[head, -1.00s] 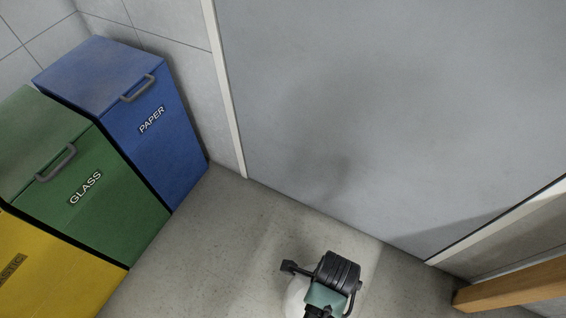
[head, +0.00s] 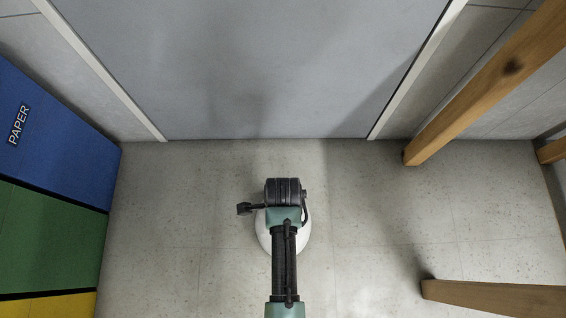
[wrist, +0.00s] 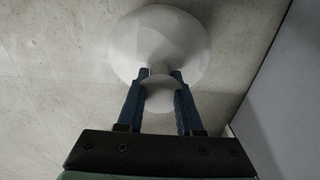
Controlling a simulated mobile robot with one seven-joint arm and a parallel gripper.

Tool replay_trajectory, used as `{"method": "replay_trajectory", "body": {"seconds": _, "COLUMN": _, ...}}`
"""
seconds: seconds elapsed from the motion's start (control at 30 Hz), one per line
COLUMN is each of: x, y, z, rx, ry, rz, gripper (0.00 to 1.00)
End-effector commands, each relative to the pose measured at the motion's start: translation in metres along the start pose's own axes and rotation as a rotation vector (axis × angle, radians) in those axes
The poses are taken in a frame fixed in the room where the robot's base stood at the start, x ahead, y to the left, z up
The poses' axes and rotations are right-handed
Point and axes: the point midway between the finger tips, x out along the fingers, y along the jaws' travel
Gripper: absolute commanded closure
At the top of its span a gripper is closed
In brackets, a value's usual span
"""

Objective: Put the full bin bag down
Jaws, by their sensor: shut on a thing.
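The full bin bag is white and round, with a narrow neck and a small knob above it. In the wrist view the bag (wrist: 160,32) spreads out beyond my fingertips. My gripper (wrist: 162,76) has its two blue fingers closed around the neck, with the knob between them. In the head view only the edges of the bag (head: 263,234) show, under my dark wrist and arm, which hide the fingers. The bag is over the grey floor in front of the door; I cannot tell whether it touches the floor.
A wide grey door (head: 255,70) stands ahead. Blue PAPER (head: 60,140), green (head: 45,240) and yellow (head: 50,305) bins line the left. Wooden bars (head: 490,85) and (head: 490,298) stand at the right. The floor (head: 170,220) around the bag is clear.

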Motion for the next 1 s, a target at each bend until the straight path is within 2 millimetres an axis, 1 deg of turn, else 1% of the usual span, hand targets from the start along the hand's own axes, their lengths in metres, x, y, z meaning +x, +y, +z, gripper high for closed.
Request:
{"method": "replay_trajectory", "body": {"seconds": 0.03, "x": 0.006, "y": -0.002, "z": 0.0, "rx": 0.0, "ry": 0.0, "rz": -0.004, "gripper": 1.0}}
{"method": "replay_trajectory", "body": {"seconds": 0.27, "x": 0.004, "y": -0.002, "z": 0.0, "rx": 0.0, "ry": 0.0, "rz": -0.005, "gripper": 1.0}}
{"method": "replay_trajectory", "body": {"seconds": 0.43, "x": 0.008, "y": -0.002, "z": 0.0, "rx": 0.001, "ry": 0.0, "rz": -0.005, "gripper": 1.0}}
{"method": "replay_trajectory", "body": {"seconds": 0.47, "x": 0.009, "y": -0.001, "z": 0.0, "rx": 0.0, "ry": 0.0, "rz": -0.002, "gripper": 0.6}}
{"method": "replay_trajectory", "body": {"seconds": 0.5, "x": 0.008, "y": -0.001, "z": 0.0, "rx": 0.0, "ry": 0.0, "rz": -0.002, "gripper": 0.53}}
{"method": "replay_trajectory", "body": {"seconds": 0.6, "x": 0.008, "y": -0.001, "z": 0.0, "rx": 0.0, "ry": 0.0, "rz": -0.001, "gripper": 0.35}}
{"method": "replay_trajectory", "body": {"seconds": 0.87, "x": 0.008, "y": 0.0, "z": 0.0, "rx": 0.0, "ry": 0.0, "rz": -0.001, "gripper": 0.35}}
{"method": "replay_trajectory", "body": {"seconds": 0.97, "x": 0.004, "y": 0.0, "z": 0.0, "rx": 0.0, "ry": 0.0, "rz": -0.001, "gripper": 0.35}}
{"method": "replay_trajectory", "body": {"seconds": 1.0, "x": -0.002, "y": 0.0, "z": 0.0, "rx": 0.001, "ry": 0.0, "rz": -0.001, "gripper": 0.35}}
